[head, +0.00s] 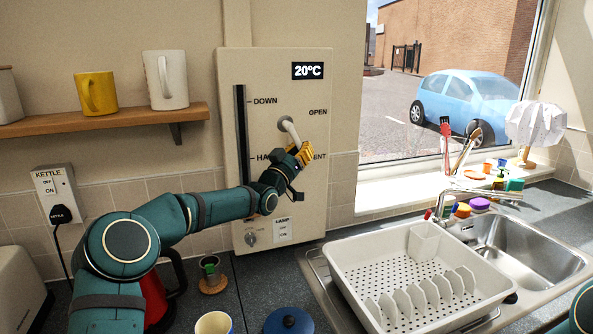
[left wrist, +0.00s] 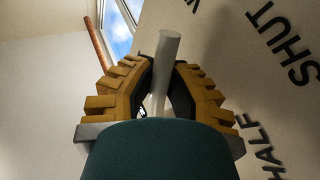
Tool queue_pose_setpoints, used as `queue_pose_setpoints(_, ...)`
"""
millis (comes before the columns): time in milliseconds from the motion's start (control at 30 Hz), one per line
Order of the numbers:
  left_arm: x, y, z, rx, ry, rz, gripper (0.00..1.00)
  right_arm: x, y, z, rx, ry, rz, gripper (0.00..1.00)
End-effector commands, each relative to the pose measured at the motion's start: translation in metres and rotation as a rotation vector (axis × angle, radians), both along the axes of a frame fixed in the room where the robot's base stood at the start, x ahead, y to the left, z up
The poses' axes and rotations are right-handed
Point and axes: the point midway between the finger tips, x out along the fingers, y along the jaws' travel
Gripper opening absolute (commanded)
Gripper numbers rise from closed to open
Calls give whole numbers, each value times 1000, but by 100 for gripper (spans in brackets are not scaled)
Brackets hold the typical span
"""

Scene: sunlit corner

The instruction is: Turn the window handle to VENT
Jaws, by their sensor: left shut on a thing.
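The window handle (head: 290,129) is a pale lever on a round pivot on the beige wall panel (head: 288,88). It slants down and right from the pivot, into my left gripper (head: 299,153). That gripper is shut on the lever, with its yellow ribbed fingers on either side. In the left wrist view the pale handle (left wrist: 166,52) stands between the fingertips (left wrist: 161,78). The OPEN label is right of the pivot. The VENT label, lower right, is partly covered by the gripper. SHUT shows only in the left wrist view. My right gripper is out of view.
A slider slot (head: 241,130) marked DOWN runs left of the handle. A lamp knob (head: 251,239) is below. A white dish rack (head: 420,270) and sink (head: 520,240) stand right. A shelf (head: 110,118) with mugs is left, a red kettle (head: 155,300) below my left arm.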

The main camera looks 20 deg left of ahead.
Motion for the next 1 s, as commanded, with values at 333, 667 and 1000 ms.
queue_pose_setpoints(333,7,-11,5,-175,-119,-2,0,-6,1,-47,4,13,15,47)
queue_pose_setpoints(667,10,-15,13,-251,-170,0,0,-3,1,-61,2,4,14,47)
queue_pose_setpoints(1000,10,-15,15,-259,-177,-1,0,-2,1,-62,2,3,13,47)
